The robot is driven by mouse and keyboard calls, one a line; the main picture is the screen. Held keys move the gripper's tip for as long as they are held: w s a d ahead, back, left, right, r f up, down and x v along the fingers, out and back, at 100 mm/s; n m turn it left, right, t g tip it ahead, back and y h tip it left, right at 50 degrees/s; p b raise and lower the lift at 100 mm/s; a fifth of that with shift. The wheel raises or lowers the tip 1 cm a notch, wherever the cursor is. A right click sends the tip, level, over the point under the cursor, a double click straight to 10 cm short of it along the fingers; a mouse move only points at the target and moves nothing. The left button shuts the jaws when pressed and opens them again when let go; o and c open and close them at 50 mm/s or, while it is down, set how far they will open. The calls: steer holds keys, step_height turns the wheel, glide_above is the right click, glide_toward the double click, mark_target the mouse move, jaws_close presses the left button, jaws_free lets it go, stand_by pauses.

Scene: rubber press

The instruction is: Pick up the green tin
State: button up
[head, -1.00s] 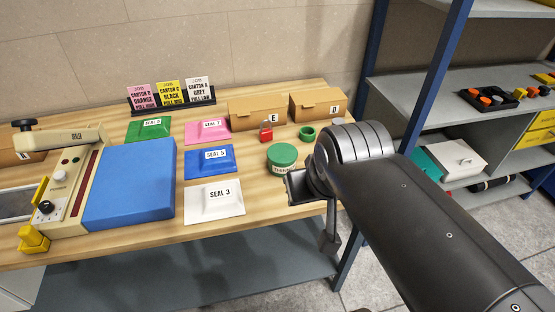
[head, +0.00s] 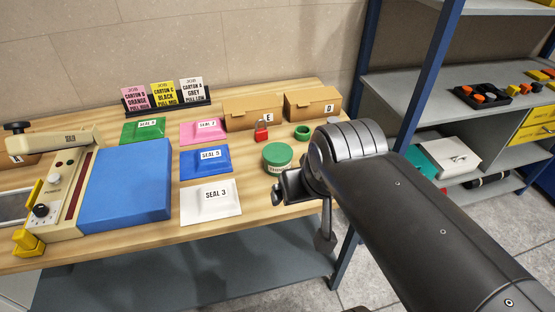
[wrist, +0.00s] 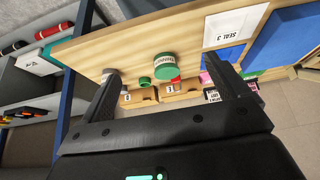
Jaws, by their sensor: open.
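In the head view my wrist hides part of the fingers.
Cartons (head: 312,104) stand at the back. A blue shelf post (head: 432,85) rises to the right. Bare wood surrounds the tin.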

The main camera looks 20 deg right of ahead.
steer(key=shift+o, duration=0.7)
steer(key=m+g, duration=0.5)
glide_above(278, 152)
steer(key=f, duration=0.7)
steer(key=shift+s+d, duration=0.2)
steer(key=shift+s, duration=0.1)
steer(key=shift+w+f+g, duration=0.3)
steer(key=shift+w+f, duration=0.1)
steer(key=shift+f, duration=0.15)
steer(key=f, duration=1)
steer(key=shift+a+f, duration=0.2)
steer(key=shift+a, duration=0.05)
